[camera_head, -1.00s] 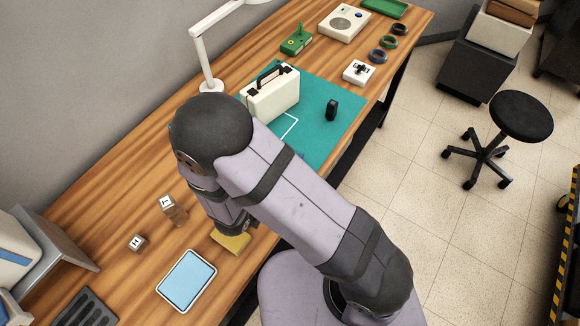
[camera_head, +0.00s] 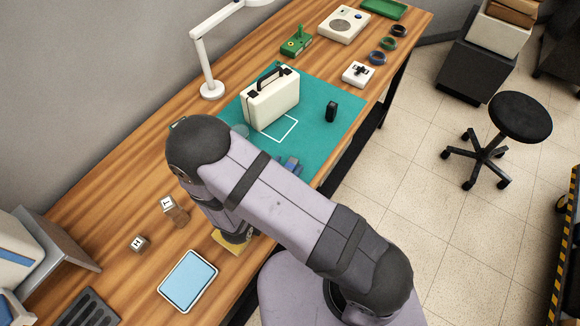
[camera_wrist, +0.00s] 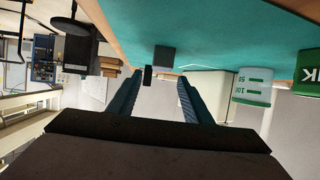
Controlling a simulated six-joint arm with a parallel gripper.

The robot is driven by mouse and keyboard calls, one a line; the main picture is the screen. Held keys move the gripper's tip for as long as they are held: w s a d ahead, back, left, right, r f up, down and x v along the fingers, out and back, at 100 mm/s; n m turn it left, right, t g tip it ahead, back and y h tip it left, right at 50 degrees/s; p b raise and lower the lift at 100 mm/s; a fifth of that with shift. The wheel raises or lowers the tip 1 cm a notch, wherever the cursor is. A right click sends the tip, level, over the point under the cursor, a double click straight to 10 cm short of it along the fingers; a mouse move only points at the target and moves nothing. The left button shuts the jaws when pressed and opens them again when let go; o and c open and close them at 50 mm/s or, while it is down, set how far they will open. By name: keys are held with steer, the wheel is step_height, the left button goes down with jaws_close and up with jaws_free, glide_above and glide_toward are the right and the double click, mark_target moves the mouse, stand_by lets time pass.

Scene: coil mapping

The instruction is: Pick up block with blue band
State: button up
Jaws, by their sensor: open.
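No block with a blue band can be made out for certain. In the head view, a bluish object (camera_head: 290,165) on the green mat is partly hidden by my arm, so I cannot tell its shape. Two small blocks with white lettered tops, a brown one (camera_head: 172,211) and another (camera_head: 138,243), stand on the wood at left. In the wrist view, my gripper (camera_wrist: 158,82) is open with nothing between its fingers. Beyond the fingertips are a dark grey block (camera_wrist: 164,57) and a small black object (camera_wrist: 147,76). In the head view, my arm hides the fingers.
A white case (camera_head: 272,98) and a black upright object (camera_head: 331,111) stand on the green mat (camera_head: 315,145). A yellow piece (camera_head: 232,245) lies by my wrist, near a blue tray (camera_head: 188,281). The wrist view shows a marked beaker (camera_wrist: 252,88) and a green box (camera_wrist: 308,72).

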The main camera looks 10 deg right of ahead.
mark_target(290, 166)
steer(key=shift+f, duration=0.95)
steer(key=shift+p+x, duration=0.45)
steer(key=shift+x, duration=0.6)
steer(key=shift+w+d+f, duration=0.15)
steer(key=shift+w+d, duration=0.15)
steer(key=shift+w, duration=0.05)
steer(key=shift+c, duration=0.6)
jaws_close()
steer(key=shift+r, duration=0.2)
steer(key=shift+r+b, duration=0.8)
steer(key=shift+r, duration=4.05)
